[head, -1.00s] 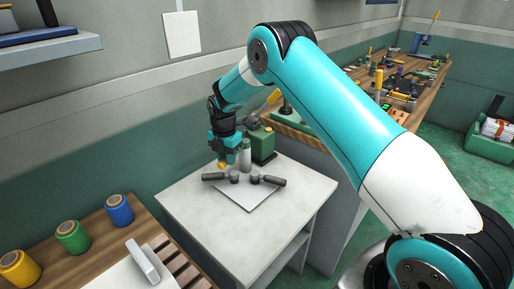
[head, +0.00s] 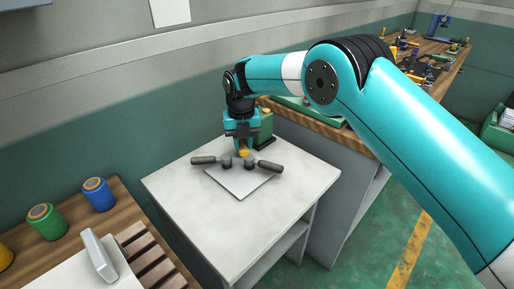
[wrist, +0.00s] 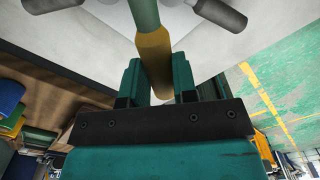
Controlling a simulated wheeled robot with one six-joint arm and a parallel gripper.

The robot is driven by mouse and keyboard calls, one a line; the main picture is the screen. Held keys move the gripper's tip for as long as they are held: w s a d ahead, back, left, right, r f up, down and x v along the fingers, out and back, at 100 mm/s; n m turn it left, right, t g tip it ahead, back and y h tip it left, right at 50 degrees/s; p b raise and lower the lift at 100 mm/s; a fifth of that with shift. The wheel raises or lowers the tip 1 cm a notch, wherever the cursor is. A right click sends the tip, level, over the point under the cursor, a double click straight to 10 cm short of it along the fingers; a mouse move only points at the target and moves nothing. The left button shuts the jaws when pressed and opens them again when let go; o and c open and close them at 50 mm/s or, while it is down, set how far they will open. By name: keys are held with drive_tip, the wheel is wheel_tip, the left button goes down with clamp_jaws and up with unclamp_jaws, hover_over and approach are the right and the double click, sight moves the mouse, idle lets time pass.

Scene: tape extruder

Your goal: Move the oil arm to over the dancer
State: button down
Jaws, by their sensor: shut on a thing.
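My gripper (head: 242,138) points down over the pale stand, just in front of the green box (head: 267,124). In the wrist view its jaws (wrist: 157,70) are closed around a yellow-brown grip (wrist: 153,48) on a green rod (wrist: 144,12), which I take for the oil arm. The yellow end (head: 244,152) shows below the jaws in the head view, above the gap between two dark-handled parts. The left handle (head: 203,160) and right handle (head: 270,167) lie over a light plate (head: 238,183). I cannot tell for certain which part is the dancer.
The pale stand top (head: 190,190) is mostly bare. Green (head: 46,222) and blue (head: 98,194) spools stand on a wooden bench at lower left, near a white block (head: 98,254). The wall is close behind. A cluttered bench (head: 430,55) is at upper right.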

drive_tip(key=f+n+b, duration=0.1)
drive_tip(key=b, duration=0.3)
drive_tip(key=shift+d, duration=0.35)
drive_tip(key=d+n+b, duration=0.1)
drive_tip(key=b, duration=0.5)
drive_tip(key=d+n+b, duration=0.1)
drive_tip(key=b, duration=0.6)
drive_tip(key=shift+w+r, duration=0.2)
drive_tip(key=shift+w, duration=0.2)
drive_tip(key=shift+d+r+b, duration=0.15)
drive_tip(key=shift+b, duration=0.75)
drive_tip(key=shift+r, duration=0.25)
drive_tip(key=c, duration=0.9)
unclamp_jaws()
wheel_tip(320, 180, up, 17)
drive_tip(key=p, duration=1.7)
drive_tip(key=shift+r, duration=0.15)
